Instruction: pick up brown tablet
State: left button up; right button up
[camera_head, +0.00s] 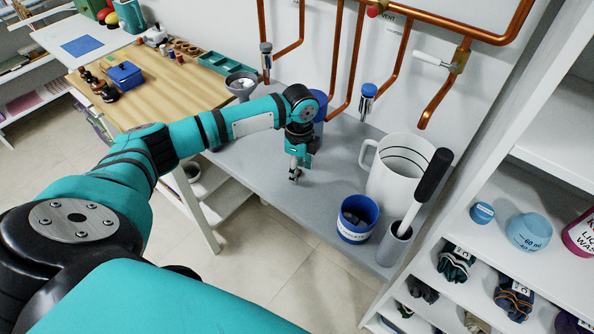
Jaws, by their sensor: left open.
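My left gripper (296,174) points down over the grey bench (262,182), left of the white jug. It is open, and its fingertips are small in the picture. I cannot make out a brown tablet for certain; a small reddish-brown spot shows at the fingertips, but I cannot tell what it is. A blue tub (356,236) with a white label stands to the right of the gripper, with several dark grey lumps inside. My right gripper is out of the picture.
A white jug (392,187) and a holder (393,246) with a black-handled brush (426,183) stand right of the gripper. A blue vessel (319,102) is behind my wrist. Copper pipes (344,60) run down the wall. White shelves (535,160) rise at the right.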

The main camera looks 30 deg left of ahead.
pick_arm(q)
jog(key=c, duration=0.8)
jog(key=shift+c, duration=0.2)
